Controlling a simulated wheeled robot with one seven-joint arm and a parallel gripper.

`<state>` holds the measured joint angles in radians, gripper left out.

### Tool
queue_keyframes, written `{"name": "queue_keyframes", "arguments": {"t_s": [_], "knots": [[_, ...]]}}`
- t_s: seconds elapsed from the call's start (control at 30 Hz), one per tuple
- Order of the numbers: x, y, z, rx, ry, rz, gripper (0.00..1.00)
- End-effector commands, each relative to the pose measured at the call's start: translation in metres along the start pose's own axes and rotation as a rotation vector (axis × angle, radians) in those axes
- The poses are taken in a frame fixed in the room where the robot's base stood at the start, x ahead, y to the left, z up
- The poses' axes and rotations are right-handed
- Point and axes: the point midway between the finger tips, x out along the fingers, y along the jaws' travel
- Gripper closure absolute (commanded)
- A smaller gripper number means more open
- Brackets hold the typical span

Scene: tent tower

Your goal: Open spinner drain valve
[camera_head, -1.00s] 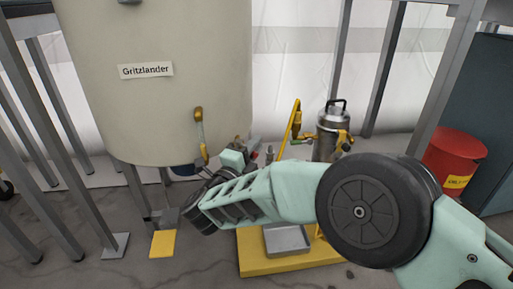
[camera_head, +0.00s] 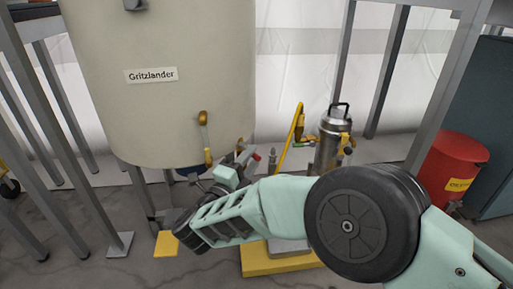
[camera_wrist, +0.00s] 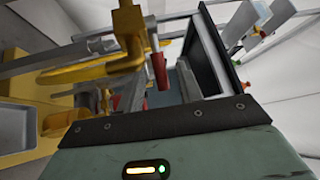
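The spinner appears to be the steel cylinder (camera_head: 328,146) with a black top handle and yellow fittings, standing right of centre in the head view. A red handle (camera_head: 256,157) shows near the end of my arm, below the tank. A red handle (camera_wrist: 158,70) also shows in the wrist view, just ahead of my gripper, beside yellow pipework (camera_wrist: 115,62). I cannot tell which part is the drain valve. My gripper (camera_head: 242,158) is small and partly hidden by my wrist in the head view. Its finger opening is unclear, and no grasp is visible.
A large beige tank (camera_head: 160,105) labelled Gritzlander fills the upper left, with a yellow-handled fitting (camera_head: 205,140) on it. A yellow base (camera_head: 275,262) lies behind my arm. A red bin (camera_head: 450,165) stands right. Grey metal posts (camera_head: 448,85) flank the space.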

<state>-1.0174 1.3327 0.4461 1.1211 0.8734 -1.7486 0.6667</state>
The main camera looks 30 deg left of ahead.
Motion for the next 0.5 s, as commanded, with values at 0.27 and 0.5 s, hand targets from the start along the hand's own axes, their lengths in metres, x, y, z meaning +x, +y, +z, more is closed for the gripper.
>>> {"name": "queue_keyframes", "arguments": {"t_s": [0.27, 0.5], "knots": [[-0.068, -0.004, 0.0, -0.003, -0.003, 0.002, 0.64], [-0.114, -0.002, 0.0, -0.002, -0.001, 0.002, 0.64]]}}
